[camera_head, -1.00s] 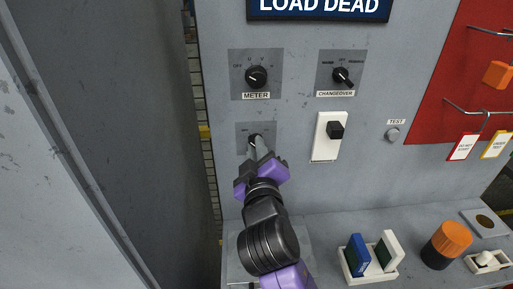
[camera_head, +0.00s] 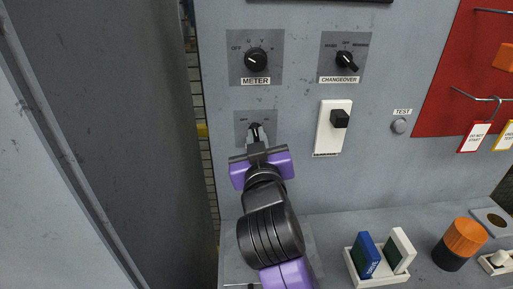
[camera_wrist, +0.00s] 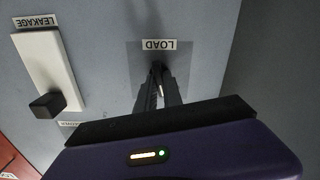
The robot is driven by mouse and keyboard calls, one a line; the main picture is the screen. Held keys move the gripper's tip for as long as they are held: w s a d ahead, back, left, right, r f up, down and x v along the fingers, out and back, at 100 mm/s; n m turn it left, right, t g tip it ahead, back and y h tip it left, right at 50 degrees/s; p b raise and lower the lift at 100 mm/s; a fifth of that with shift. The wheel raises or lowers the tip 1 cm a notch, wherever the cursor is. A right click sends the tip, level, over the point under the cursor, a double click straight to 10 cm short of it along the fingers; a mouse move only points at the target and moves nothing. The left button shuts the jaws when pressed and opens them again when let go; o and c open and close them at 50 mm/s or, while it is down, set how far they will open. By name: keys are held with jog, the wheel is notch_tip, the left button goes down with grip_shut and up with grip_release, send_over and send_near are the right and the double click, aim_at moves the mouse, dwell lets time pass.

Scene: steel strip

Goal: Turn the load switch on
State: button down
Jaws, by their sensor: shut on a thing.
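The load switch is a small dark rotary knob (camera_head: 255,130) on a grey square plate (camera_head: 241,117), low on the left of the panel. In the wrist view the plate (camera_wrist: 185,60) carries a LOAD label, and the knob (camera_wrist: 157,68) sits between my fingertips. My gripper (camera_head: 257,145) is shut on the knob from below in the head view. The fingers hide part of the knob and plate, and I cannot read which mark the knob points to.
The METER knob (camera_head: 256,61) is above, and the CHANGEOVER knob (camera_head: 346,62) is to its right. A white plate with a black block, the leakage switch (camera_head: 340,118), is close on the right. A shelf below holds a white holder with blue and white blocks (camera_head: 368,256) and an orange-topped cylinder (camera_head: 465,237).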

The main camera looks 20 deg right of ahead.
jog(key=m+b, duration=0.1)
jog(key=m, duration=0.1)
jog(key=m+b, duration=0.1)
jog(key=b, duration=0.1)
jog(key=m+b, duration=0.1)
jog(key=m, duration=0.1)
jog(key=shift+f+m+b, duration=0.25)
jog(key=shift+m+b, duration=0.05)
jog(key=m+b, duration=0.2)
jog(key=m, duration=0.1)
jog(key=shift+b, duration=0.3)
jog(key=shift+d+r+m+b, duration=0.15)
jog(key=shift+m+b, duration=0.7)
jog(key=shift+m, duration=0.55)
jog(key=c, duration=1.5)
grip_release()
jog(key=shift+s, duration=0.15)
jog(key=b+v, duration=0.1)
jog(key=v, duration=0.6)
jog(key=shift+s, duration=0.3)
